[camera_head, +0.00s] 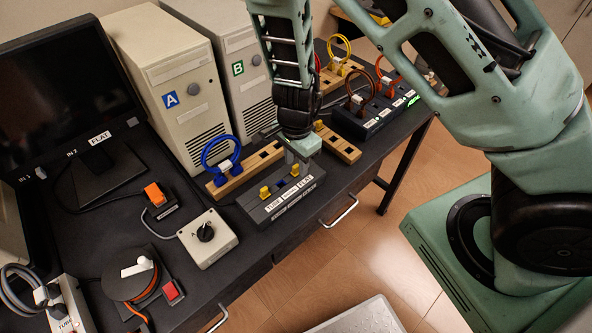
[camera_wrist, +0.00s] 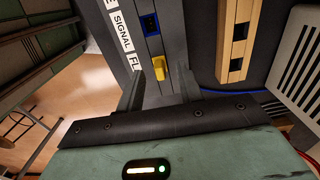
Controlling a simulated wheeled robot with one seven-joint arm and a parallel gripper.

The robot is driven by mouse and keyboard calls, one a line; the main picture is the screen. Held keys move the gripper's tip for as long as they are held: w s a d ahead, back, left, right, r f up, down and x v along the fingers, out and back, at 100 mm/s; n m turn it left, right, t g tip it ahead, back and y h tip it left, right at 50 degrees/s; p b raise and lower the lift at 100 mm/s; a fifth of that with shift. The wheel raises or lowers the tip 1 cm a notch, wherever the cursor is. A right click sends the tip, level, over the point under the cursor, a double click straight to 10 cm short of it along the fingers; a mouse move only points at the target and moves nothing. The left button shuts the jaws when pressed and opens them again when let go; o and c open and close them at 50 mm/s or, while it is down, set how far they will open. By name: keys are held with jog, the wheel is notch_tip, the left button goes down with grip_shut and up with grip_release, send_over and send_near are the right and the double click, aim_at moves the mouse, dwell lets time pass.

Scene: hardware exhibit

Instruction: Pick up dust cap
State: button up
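A small yellow dust cap (camera_wrist: 159,68) sits on a dark port box (camera_head: 290,203) labelled TUBE, SIGNAL and FLAT. In the head view, one yellow cap (camera_head: 265,192) is at the box's left end and another (camera_head: 295,170) is towards its right end, partly by my gripper. My gripper (camera_head: 298,160) is over the right part of the box, pointing down. In the wrist view, its two fingers (camera_wrist: 159,75) are apart, with the yellow cap seen between them. I cannot tell whether the fingers touch it. An empty blue-lined port (camera_wrist: 150,24) is beside the cap.
A wooden slotted strip (camera_head: 240,170) with a coiled blue cable (camera_head: 221,152) lies behind the box. Computer towers A (camera_head: 165,85) and B (camera_head: 240,75) stand further back. A white knob box (camera_head: 208,238) is at left. Another dark port box (camera_head: 375,118) holds cable loops at right.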

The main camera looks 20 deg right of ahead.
jog(key=shift+f, duration=0.25)
grip_shut()
jog(key=shift+r, duration=0.15)
